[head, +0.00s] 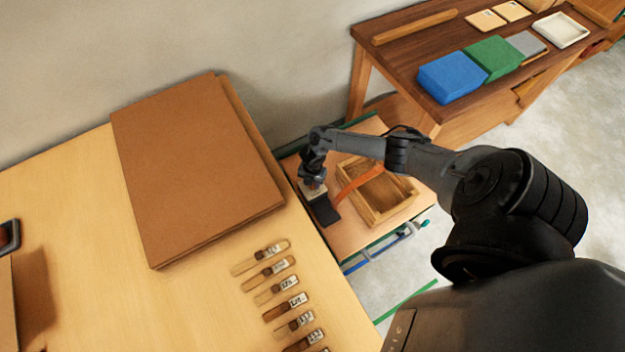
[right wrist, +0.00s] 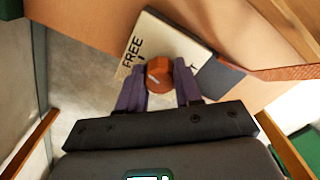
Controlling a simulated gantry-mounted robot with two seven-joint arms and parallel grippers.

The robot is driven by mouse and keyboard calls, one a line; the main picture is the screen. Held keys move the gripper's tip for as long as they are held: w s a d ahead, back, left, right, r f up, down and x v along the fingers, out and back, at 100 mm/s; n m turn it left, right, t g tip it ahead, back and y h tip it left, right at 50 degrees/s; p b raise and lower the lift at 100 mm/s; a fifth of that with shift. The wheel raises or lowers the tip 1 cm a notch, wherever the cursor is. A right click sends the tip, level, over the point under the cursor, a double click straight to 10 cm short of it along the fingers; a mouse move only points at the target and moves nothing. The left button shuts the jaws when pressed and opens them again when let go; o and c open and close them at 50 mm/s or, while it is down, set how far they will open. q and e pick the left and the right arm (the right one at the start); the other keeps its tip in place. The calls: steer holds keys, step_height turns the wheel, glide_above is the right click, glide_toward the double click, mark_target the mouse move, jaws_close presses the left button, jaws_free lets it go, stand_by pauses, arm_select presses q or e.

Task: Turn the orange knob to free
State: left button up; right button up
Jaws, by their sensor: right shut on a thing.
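The orange knob (right wrist: 159,74) shows in the right wrist view, on a pale plate (right wrist: 150,38) marked "FREE" at its left; a second word at the right is mostly hidden. A white mark on the knob points toward the lower left. My right gripper (right wrist: 160,82) has a purple finger on each side of the knob and is shut on it. In the head view my right gripper (head: 314,183) is over the pale plate at the left of the low surface, and it hides the knob. My left gripper is not in view.
A wooden tray (head: 402,205) with an orange strap (head: 357,182) lies beside the plate. A large light table (head: 200,290) with brown boards (head: 195,165) and several labelled tools (head: 285,298) stands at the left. A dark bench (head: 400,60) with blue and green blocks stands behind.

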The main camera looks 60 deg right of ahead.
steer(key=shift+n+b, duration=0.55)
steer(key=shift+n, duration=0.75)
steer(key=o, duration=1)
steer(key=shift+o, duration=0.2)
step_height(320, 180, up, 11)
steer(key=p, duration=0.2)
steer(key=shift+p, duration=0.4)
